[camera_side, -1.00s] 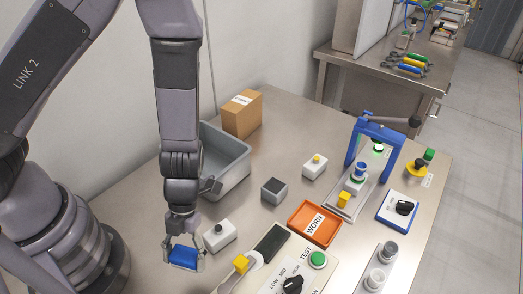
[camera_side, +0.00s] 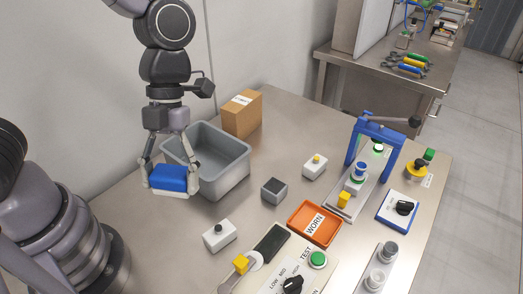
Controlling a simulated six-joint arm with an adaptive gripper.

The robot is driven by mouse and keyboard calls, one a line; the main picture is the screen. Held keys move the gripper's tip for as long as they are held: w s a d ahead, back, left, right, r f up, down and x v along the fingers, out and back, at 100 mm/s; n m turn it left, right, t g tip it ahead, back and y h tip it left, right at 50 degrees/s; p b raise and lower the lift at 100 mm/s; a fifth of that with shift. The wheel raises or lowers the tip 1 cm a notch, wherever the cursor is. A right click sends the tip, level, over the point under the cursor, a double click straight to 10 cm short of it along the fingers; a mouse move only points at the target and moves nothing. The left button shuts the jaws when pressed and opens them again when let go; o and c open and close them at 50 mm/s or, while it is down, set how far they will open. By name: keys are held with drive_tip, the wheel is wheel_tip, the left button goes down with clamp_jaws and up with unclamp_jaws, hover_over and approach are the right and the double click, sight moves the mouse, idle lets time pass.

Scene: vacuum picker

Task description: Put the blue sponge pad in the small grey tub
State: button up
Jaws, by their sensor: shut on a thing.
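The blue sponge pad (camera_side: 173,178) is held between the two fingers of my gripper (camera_side: 171,185). The gripper is shut on the pad's two ends, and the pad looks level and raised off the table. The grey tub (camera_side: 228,184) is open-topped and stands behind and to the right of the pad. In the picture, the pad and the right finger overlap the tub's near left corner and hide part of it. The part of the tub's inside that shows looks empty.
A cardboard box (camera_side: 242,112) stands behind the tub. A small grey block with a dark top (camera_side: 274,190), a white button box (camera_side: 219,235) and an orange WORN tray (camera_side: 315,223) lie to the right. A blue-framed press (camera_side: 377,135) stands farther right. Bare table lies below the pad.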

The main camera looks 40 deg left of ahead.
drive_tip(key=w+a+f+n+t+h, duration=0.1)
drive_tip(key=w+a+f+n, duration=0.15)
drive_tip(key=w, duration=0.35)
drive_tip(key=w+a+f+n+h, duration=0.1)
drive_tip(key=w+a+f+n, duration=0.15)
drive_tip(key=w, duration=0.35)
drive_tip(key=n+t, duration=0.3)
drive_tip(key=n, duration=0.4)
hover_over(212, 172)
wheel_tip(212, 172, down, 12)
drive_tip(key=f, duration=0.2)
drive_tip(key=a+f, duration=0.1)
drive_tip(key=f, duration=0.2)
drive_tip(key=shift+f, duration=2.25)
drive_tip(key=shift+f, duration=0.15)
drive_tip(key=o, duration=1)
